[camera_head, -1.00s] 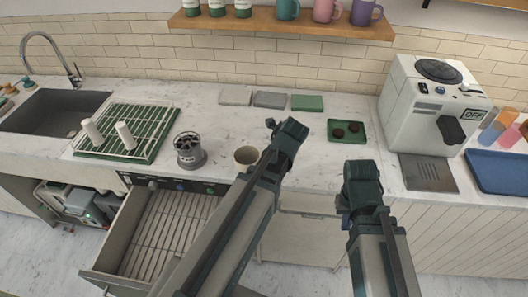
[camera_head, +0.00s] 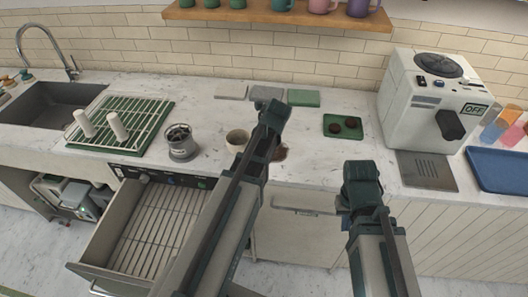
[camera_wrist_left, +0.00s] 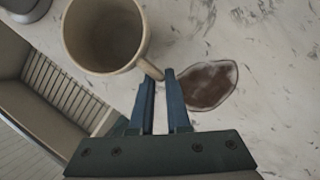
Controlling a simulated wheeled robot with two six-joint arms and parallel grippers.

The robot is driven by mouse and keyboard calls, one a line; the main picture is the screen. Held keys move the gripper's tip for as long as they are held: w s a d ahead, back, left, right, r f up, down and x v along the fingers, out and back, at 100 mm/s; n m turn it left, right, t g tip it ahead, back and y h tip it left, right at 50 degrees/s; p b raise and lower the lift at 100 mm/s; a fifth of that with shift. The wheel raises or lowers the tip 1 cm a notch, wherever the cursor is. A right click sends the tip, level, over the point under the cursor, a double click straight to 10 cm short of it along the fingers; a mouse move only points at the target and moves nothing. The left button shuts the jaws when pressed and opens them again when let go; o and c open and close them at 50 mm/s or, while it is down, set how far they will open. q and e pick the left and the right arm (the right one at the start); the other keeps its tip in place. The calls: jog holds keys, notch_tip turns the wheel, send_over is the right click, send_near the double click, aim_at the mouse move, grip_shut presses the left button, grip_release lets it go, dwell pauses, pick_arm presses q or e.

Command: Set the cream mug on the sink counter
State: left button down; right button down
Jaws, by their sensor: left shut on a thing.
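The cream mug (camera_head: 237,141) is upright at the counter's front edge, left of my left arm. In the left wrist view the mug (camera_wrist_left: 102,32) looks empty. My left gripper (camera_wrist_left: 160,76) is shut on its handle. I cannot tell whether the mug's base touches the counter. The sink counter (camera_head: 205,105) runs along the wall, with the sink (camera_head: 50,108) at the far left. My right gripper (camera_head: 362,180) is over the front of the counter on the right; its fingertips are hidden.
A brown spill (camera_wrist_left: 208,85) lies right of the mug. A grey container (camera_head: 181,143) and a green drying rack (camera_head: 119,124) stand left of it. An open drawer (camera_head: 160,225) juts out below. Folded cloths (camera_head: 268,94) and a green tray (camera_head: 343,125) lie behind.

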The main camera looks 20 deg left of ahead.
pick_arm(q)
jog(key=shift+f, duration=0.45)
jog(key=shift+d+r, duration=0.1)
jog(key=shift+a, duration=0.25)
jog(key=shift+d, duration=0.1)
jog(key=c, duration=0.9)
grip_release()
pick_arm(e)
jog(key=shift+d+f, duration=0.3)
jog(key=shift+f, duration=0.15)
jog(key=shift+r, duration=0.1)
